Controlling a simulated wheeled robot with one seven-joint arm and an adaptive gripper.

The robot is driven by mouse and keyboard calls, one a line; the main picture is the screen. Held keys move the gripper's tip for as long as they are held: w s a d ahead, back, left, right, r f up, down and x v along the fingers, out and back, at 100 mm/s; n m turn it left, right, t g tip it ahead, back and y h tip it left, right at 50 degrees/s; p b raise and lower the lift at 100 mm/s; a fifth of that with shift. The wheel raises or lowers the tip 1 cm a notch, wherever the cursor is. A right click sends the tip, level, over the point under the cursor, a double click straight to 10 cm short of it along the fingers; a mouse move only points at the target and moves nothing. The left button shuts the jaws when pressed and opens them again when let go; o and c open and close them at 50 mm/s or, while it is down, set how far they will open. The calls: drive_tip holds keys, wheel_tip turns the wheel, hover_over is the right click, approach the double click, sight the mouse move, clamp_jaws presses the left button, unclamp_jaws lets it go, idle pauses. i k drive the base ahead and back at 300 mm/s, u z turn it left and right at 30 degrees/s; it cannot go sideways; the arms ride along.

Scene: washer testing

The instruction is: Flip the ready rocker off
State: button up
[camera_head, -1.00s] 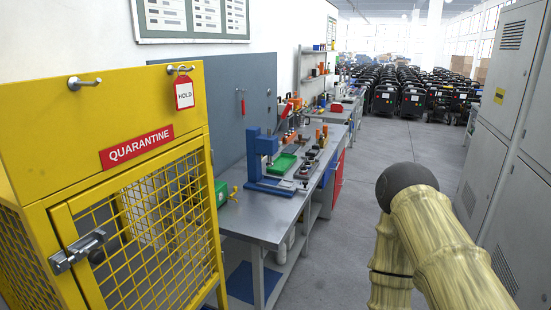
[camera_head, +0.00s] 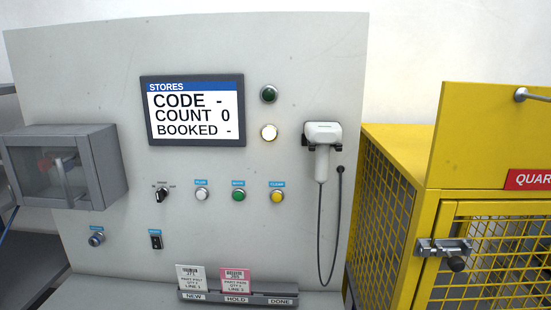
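A small black rocker switch (camera_head: 155,240) sits low on the grey stores panel (camera_head: 300,60), under a small blue label (camera_head: 155,225). The label is too small to read surely, and I cannot tell which side of the rocker is pressed. Of the two round lamps right of the screen, the upper lamp (camera_head: 269,94) is dark green and the lower lamp (camera_head: 269,132) glows pale white. My gripper is not in view, and no part of my arm shows now.
The panel also holds a screen (camera_head: 193,110), a black selector knob (camera_head: 161,193), white, green and yellow buttons (camera_head: 239,195), a round knob (camera_head: 96,239), a clear-fronted box (camera_head: 65,165), a corded scanner (camera_head: 322,145) and a card rack (camera_head: 238,297). A yellow cage (camera_head: 400,160) stands right.

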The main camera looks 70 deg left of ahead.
sight(156, 240)
drive_tip(key=k, duration=0.95)
drive_tip(key=z, duration=1.2)
drive_tip(key=i, duration=0.95)
drive_tip(key=u, duration=3.95)
drive_tip(key=i, duration=0.5)
